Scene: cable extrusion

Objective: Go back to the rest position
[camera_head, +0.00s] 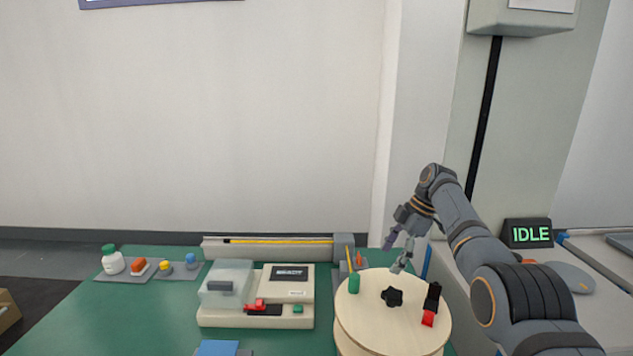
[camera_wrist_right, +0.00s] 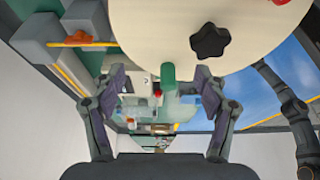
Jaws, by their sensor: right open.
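My right gripper (camera_head: 399,252) is raised above the back edge of the round wooden turntable (camera_head: 375,318), its fingers pointing down and to the left. In the right wrist view the right gripper (camera_wrist_right: 160,85) is open, with a gap between its two fingers. A green cylinder (camera_head: 354,282) on the turntable shows near that gap (camera_wrist_right: 168,76), but the fingers do not visibly grip it. A black star knob (camera_head: 392,297) sits at the turntable's middle. My left gripper is in neither view.
A beige machine with a clear cover (camera_head: 226,283) stands on the green table (camera_head: 120,318). A long rail (camera_head: 280,247) runs behind it. A bottle (camera_head: 113,262) and small coloured parts sit at the left. A red and black piece (camera_head: 430,305) is on the turntable. A sign (camera_head: 529,233) reads IDLE.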

